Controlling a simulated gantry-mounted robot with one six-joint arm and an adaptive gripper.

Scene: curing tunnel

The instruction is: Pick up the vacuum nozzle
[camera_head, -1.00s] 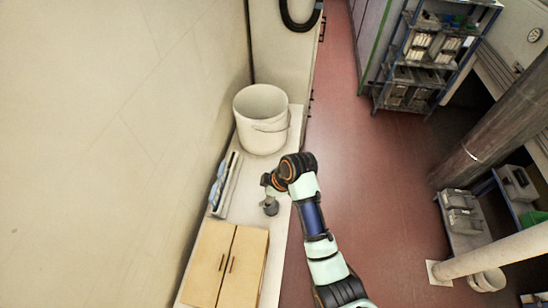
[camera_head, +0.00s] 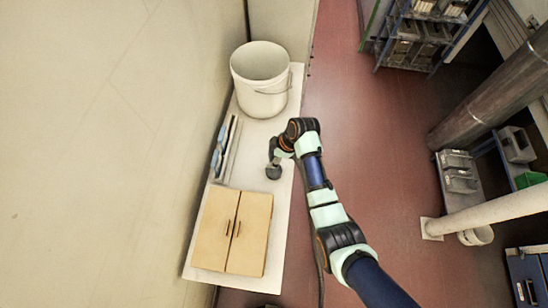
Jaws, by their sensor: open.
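I cannot pick out the vacuum nozzle for certain in this view. My gripper (camera_head: 273,173) hangs over the white counter (camera_head: 262,130), right of the long narrow rack and in front of the white bucket. It is open and small in the picture, and I see nothing between its fingers. My wrist and arm cover part of the counter's right edge.
A white bucket (camera_head: 260,83) stands at the counter's far end. A narrow rack with blue pieces (camera_head: 219,150) lies along the wall. Red floor (camera_head: 370,170) is open to the right. A shelf rack (camera_head: 425,35) stands far off.

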